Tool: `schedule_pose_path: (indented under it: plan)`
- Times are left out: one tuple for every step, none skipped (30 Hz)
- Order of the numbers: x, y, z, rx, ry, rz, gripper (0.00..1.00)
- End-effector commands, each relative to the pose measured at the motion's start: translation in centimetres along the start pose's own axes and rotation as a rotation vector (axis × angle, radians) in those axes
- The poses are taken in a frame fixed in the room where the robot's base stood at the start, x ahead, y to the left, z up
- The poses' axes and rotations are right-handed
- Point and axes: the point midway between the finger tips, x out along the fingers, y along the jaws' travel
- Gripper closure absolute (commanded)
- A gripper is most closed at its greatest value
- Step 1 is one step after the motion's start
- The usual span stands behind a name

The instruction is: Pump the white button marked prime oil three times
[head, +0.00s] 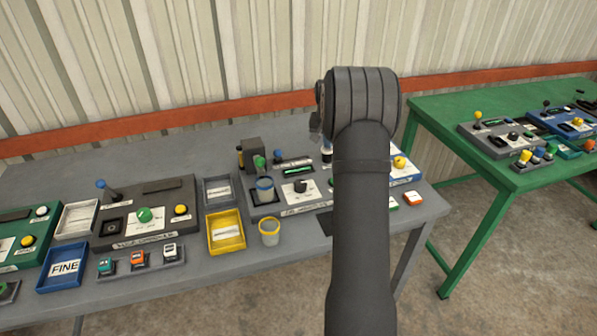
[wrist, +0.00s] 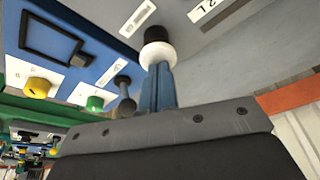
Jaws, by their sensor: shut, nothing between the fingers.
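In the head view my arm hides my gripper and the button; part of the blue panel (head: 405,172) shows to the right of the arm.
In the wrist view a yellow knob (wrist: 38,88), a green knob (wrist: 94,103) and a dark lever (wrist: 125,100) stand near the fingers. A grey control box (head: 270,208) and cups are left of my arm. A green table (head: 470,105) stands right, past a gap.

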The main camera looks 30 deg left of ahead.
Motion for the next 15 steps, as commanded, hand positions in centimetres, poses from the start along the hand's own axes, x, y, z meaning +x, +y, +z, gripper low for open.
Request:
schedule_pose_path:
  plan:
    - [0.1,0.0,0.1,0.0,-0.002,0.0,1.0]
    - [0.0,0.0,0.1,0.0,-0.002,0.0,1.0]
    - [0.0,0.0,0.0,0.0,-0.001,0.0,1.0]
    - [-0.1,0.0,0.0,0.0,-0.001,0.0,1.0]
    - [-0.3,0.0,-0.1,0.0,-0.001,0.0,1.0]
    - [-0.6,0.0,-0.2,0.0,0.0,0.0,1.0]
    - [-0.8,0.0,-0.2,0.0,-0.001,0.0,1.0]
    - [-1.0,0.0,-0.3,0.0,-0.001,0.0,1.0]
    - [-1.3,0.0,-0.4,0.0,0.0,0.0,1.0]
    - [-1.6,0.0,-0.5,0.0,0.0,0.0,1.0]
    - [-1.8,0.0,-0.6,0.0,0.0,0.0,1.0]
    - [-2.1,0.0,-0.7,0.0,0.0,0.0,1.0]
    - [-2.4,0.0,-0.7,0.0,0.0,0.0,1.0]
    - [-2.6,0.0,-0.8,0.0,-0.001,0.0,1.0]
    - [-2.9,0.0,-0.9,0.0,0.0,0.0,1.0]
